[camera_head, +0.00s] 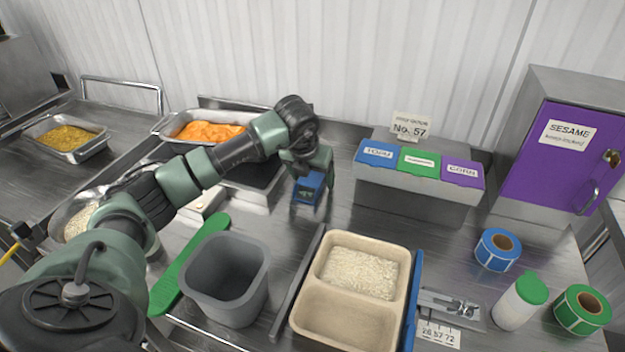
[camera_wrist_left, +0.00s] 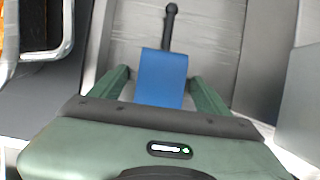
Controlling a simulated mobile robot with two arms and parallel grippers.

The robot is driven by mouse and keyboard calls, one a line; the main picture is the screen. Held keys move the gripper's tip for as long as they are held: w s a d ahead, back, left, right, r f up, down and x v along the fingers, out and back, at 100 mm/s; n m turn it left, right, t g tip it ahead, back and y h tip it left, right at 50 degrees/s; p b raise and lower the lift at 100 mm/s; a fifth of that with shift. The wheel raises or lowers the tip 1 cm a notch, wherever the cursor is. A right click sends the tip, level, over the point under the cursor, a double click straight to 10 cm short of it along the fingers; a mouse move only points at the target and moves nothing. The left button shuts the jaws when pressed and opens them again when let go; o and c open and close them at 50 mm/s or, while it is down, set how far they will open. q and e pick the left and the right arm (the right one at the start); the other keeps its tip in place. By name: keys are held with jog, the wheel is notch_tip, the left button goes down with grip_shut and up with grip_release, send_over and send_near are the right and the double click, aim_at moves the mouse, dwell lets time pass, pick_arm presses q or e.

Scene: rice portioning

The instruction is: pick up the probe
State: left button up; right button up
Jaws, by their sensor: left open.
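The probe (camera_head: 309,187) is a blue block standing on the steel counter behind the tray. In the left wrist view the probe (camera_wrist_left: 162,78) shows its blue body with a thin black stem and round tip reaching away from me. My left gripper (camera_head: 312,168) comes down over it from above. In the left wrist view the green fingers of my left gripper (camera_wrist_left: 160,88) are open, one on each side of the blue body, with gaps showing. The probe's near end is hidden behind the gripper body. My right gripper is not in view.
A grey tub (camera_head: 226,280) and a beige two-compartment tray (camera_head: 296,318) with rice stand in front. A grey bin row (camera_head: 410,200) with blue, green and purple lids stands to the right. A steel pan (camera_head: 160,128) of orange food sits behind my arm.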

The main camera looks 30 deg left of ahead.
pick_arm(q)
jog(key=c, duration=1.5)
jog(key=shift+o, duration=0.2)
jog(key=shift+r, duration=0.1)
notch_tip(320, 180, up, 19)
jog(key=b, duration=0.2)
notch_tip(320, 180, up, 7)
jog(key=p, duration=0.6)
send_over(313, 176)
jog(key=shift+a, duration=0.1)
